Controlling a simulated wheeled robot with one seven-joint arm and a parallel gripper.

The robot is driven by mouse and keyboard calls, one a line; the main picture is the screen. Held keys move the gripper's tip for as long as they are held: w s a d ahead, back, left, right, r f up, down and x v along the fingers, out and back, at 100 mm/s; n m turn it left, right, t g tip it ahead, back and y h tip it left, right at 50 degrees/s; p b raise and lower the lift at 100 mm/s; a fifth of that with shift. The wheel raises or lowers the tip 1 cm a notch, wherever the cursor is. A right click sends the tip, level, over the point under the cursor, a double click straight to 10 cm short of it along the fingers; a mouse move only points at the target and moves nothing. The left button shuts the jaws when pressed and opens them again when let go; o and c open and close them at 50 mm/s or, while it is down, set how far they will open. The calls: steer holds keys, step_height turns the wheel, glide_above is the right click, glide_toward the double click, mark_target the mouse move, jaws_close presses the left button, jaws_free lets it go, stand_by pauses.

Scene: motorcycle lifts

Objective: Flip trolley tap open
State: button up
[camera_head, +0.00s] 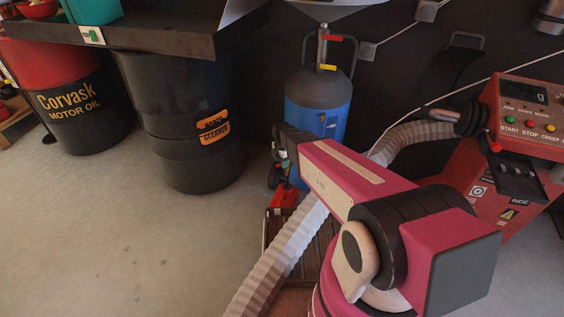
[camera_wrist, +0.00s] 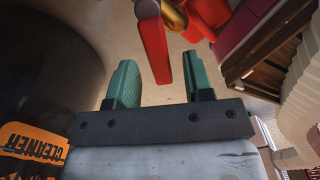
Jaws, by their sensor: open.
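A red lever (camera_wrist: 152,42), which looks like the tap handle, shows in the wrist view. A brass-coloured part (camera_wrist: 175,14) sits beside its upper end. My gripper (camera_wrist: 158,63) has its two green fingers spread apart. The lever's free end appears between the fingers in the picture; I cannot tell whether it is touched or how deep it lies. In the head view, the blue tank (camera_head: 318,105) stands behind my arm, with red and yellow handles on its top pipe. My arm hides its lower part and most of my gripper.
A black cleaner drum (camera_head: 190,125) stands left of the tank and fills the left of the wrist view. A ribbed hose (camera_head: 290,245) runs close by my arm. A red control console (camera_head: 535,120) is at the right. Floor is clear at lower left.

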step_height(320, 180, up, 11)
steer(key=shift+f, duration=0.2)
stand_by(0.3)
